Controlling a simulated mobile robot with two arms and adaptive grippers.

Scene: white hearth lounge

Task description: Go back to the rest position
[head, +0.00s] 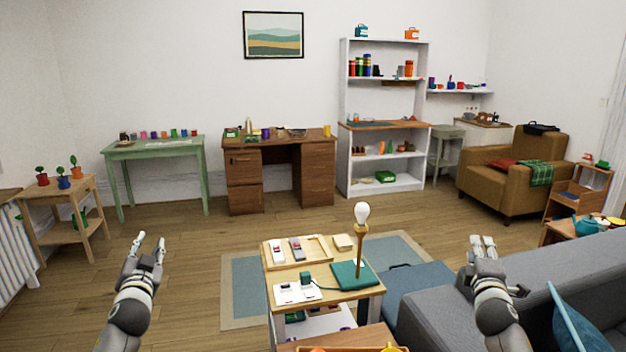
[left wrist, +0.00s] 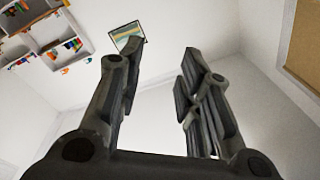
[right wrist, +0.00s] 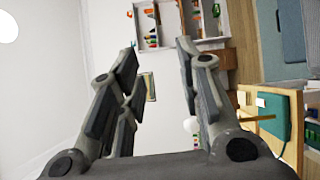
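My left gripper (head: 149,246) is raised at the lower left of the head view, over bare floor. In the left wrist view its two fingers (left wrist: 160,60) stand wide apart with nothing between them. My right gripper (head: 483,243) is raised at the lower right, in front of the grey sofa (head: 550,285). In the right wrist view its fingers (right wrist: 158,55) are also apart and empty. Neither gripper touches any furniture that I can see.
A desk (head: 318,170) and shelf (head: 343,100) line the back wall.

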